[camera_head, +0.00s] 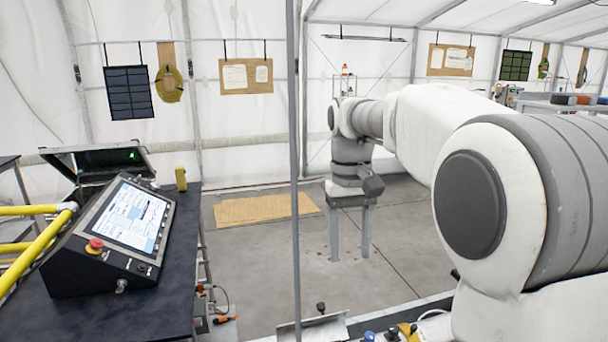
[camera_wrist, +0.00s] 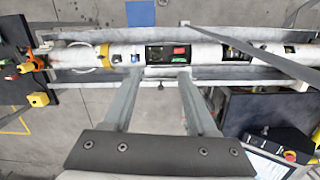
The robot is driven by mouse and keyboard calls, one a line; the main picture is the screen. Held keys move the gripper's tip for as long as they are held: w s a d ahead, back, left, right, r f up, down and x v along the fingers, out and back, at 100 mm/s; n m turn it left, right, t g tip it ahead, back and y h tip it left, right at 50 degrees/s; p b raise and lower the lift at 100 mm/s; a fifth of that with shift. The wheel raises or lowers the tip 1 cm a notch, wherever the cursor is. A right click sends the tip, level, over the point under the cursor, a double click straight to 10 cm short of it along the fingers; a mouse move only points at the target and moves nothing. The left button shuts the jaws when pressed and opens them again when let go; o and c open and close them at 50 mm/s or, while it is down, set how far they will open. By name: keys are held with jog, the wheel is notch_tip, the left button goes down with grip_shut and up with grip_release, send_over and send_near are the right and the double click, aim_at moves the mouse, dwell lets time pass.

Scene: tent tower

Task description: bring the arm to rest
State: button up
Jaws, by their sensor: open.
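My arm reaches forward from the right side of the head view, with its white and grey links raised. My gripper (camera_head: 350,256) hangs from the wrist, with its two grey fingers pointing down and apart above the concrete floor. The fingers also show in the wrist view (camera_wrist: 167,72), open, with nothing between them. Beyond the fingertips in that view lies a long white cylinder (camera_wrist: 220,53) with a dark window holding red and green parts. It rests along a grey cradle. I cannot tell whether the fingertips touch it; they look apart from it.
A thin grey pole (camera_head: 295,150) stands before the arm. A tan mat (camera_head: 264,208) lies on open floor.

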jog(key=s+d+f+t+b, duration=0.1)
jog(key=s+d+f+t, duration=0.1)
jog(key=s, duration=0.5)
jog(key=s+d+f+m+t+b, duration=0.1)
jog(key=s+d+f+t, duration=0.1)
jog(key=s, duration=0.5)
jog(key=s+d+f+m+t+b, duration=0.1)
jog(key=s+f+t, duration=0.1)
jog(key=s, duration=0.6)
jog(key=shift+d+f+t, duration=0.4)
jog(key=shift+f, duration=0.05)
